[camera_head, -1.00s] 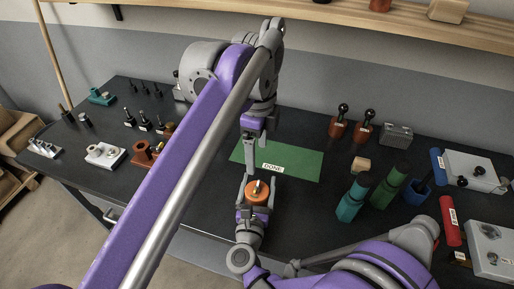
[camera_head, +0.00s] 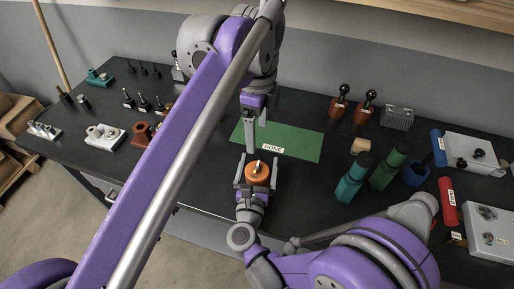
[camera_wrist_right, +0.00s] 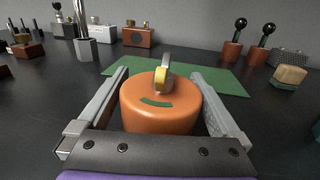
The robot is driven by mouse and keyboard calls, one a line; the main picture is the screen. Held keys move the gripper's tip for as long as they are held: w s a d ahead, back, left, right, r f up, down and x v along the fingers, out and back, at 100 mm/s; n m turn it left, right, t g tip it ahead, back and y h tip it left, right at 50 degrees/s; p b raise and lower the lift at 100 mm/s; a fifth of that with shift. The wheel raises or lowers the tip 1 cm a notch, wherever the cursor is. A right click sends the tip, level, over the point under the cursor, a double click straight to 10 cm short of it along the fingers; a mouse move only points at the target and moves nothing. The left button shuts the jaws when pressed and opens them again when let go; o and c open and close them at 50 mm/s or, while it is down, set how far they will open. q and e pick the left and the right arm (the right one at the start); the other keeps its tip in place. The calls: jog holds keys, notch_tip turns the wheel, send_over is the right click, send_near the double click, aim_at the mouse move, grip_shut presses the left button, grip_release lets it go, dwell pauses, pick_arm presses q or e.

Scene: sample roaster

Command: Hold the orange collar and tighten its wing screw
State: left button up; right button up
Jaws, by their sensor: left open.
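The orange collar (camera_head: 257,175) is round, with a green mark on its front, and sits just in front of the green mat. Its wing screw (camera_wrist_right: 163,74), grey and gold, stands up from the top. My right gripper (camera_head: 257,186) has one finger on each side of the collar; the right wrist view shows the collar (camera_wrist_right: 160,110) between them with narrow gaps on both sides. My left gripper (camera_head: 251,150) points down, open, just behind and above the collar, apart from the wing screw. My left arm hides part of the bench.
The green mat (camera_head: 305,146) bears a DONE label. Teal and green bottles (camera_head: 352,180), a wooden block (camera_head: 361,146) and dark-handled tools stand to the right. A grey box (camera_head: 490,222) is at the right edge. Fixtures and small black posts stand on the left.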

aim_at(255, 184)
jog(key=s, duration=0.4)
jog(key=s+a, duration=0.1)
jog(key=s, duration=0.3)
jog(key=s+a, duration=0.1)
jog(key=s, duration=0.3)
jog(key=shift+d, duration=0.1)
